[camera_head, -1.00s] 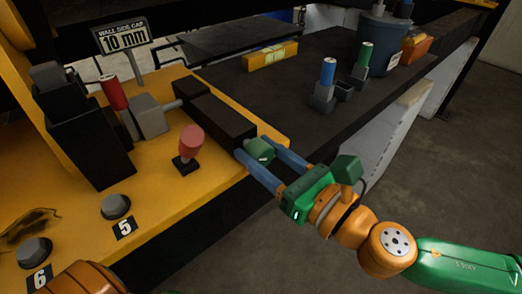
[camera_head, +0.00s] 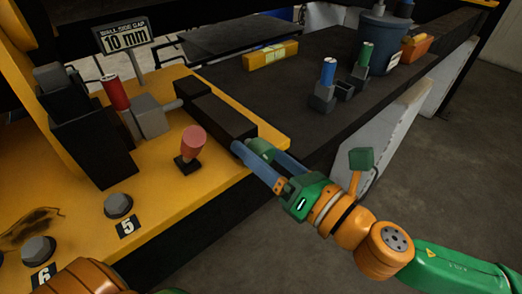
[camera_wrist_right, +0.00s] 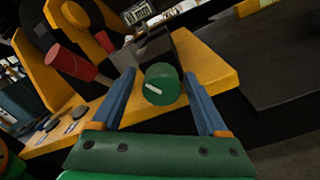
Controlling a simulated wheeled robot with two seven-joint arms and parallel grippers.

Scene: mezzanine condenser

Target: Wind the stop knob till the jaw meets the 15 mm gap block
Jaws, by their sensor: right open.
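The green stop knob (camera_head: 261,149), at the near end of a black housing (camera_head: 216,116), is partly hidden by a finger. In the wrist view the knob (camera_wrist_right: 161,84) shows a white line across its face. My right gripper (camera_head: 253,154) is open with its blue fingers on either side of the knob; contact is not clear. A grey jaw block (camera_head: 151,116) sits on a rod from the housing. A red-handled piece (camera_head: 115,92) stands between it and a black block (camera_head: 91,140); whether they touch is unclear. My left gripper is out of view.
A sign (camera_head: 124,38) reads 10 mm. A red-topped lever (camera_head: 193,140) stands near the knob on the yellow bench (camera_head: 165,195). Blue-handled (camera_head: 328,72) and green-handled (camera_head: 365,54) pieces, a yellow level (camera_head: 270,54) and a bucket (camera_head: 380,42) stand on the dark top.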

